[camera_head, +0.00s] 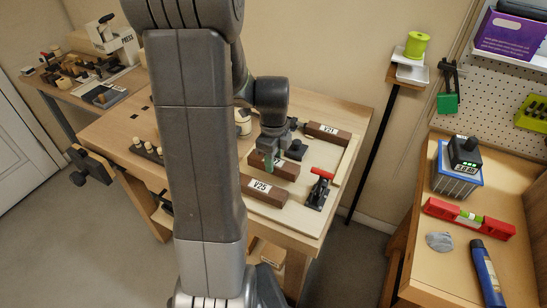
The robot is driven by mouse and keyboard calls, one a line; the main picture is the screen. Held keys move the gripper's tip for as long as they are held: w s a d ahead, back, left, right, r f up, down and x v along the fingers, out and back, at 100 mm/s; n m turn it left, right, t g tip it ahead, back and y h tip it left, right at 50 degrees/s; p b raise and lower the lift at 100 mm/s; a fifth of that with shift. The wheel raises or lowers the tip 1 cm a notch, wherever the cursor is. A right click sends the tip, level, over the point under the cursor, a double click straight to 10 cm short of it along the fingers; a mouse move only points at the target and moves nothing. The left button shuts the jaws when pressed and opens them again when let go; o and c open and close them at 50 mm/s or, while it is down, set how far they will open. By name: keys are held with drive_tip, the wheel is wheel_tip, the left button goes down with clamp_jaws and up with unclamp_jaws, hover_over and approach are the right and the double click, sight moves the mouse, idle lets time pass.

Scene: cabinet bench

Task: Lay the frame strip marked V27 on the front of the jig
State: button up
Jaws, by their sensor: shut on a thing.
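My gripper (269,158), with green fingers, is low over the bench and shut on a dark brown frame strip (288,171). The strip's white label is partly covered by the fingers, and I cannot read its full mark. Whether the strip touches the surface below is unclear. A strip marked V25 (262,189) lies nearer, in front of the held one. A strip marked V21 (328,133) lies farther back to the right. The jig shows as a pale wooden rail (347,160) along the right of these strips; my arm hides its left part.
A red-handled toggle clamp (318,189) stands just right of V25, and a dark clamp (296,149) stands behind the held strip. Several pegs stand in a dark holder (147,152) at left. A side bench (475,262) at right holds a red level (468,218).

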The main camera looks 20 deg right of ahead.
drive_tip(key=shift+f+b, duration=0.8)
drive_tip(key=shift+f, duration=0.35)
idle(1.0)
drive_tip(key=o, duration=1.1)
drive_tip(key=shift+o, duration=0.9)
drive_tip(key=shift+r, duration=0.1)
drive_tip(key=shift+r+p, duration=2.8)
drive_tip(key=shift+r, duration=0.75)
drive_tip(key=shift+f, duration=0.2)
wheel_tip(320, 180, down, 7)
drive_tip(key=b, duration=0.5)
drive_tip(key=shift+r+b, duration=0.1)
drive_tip(key=shift+b, duration=0.2)
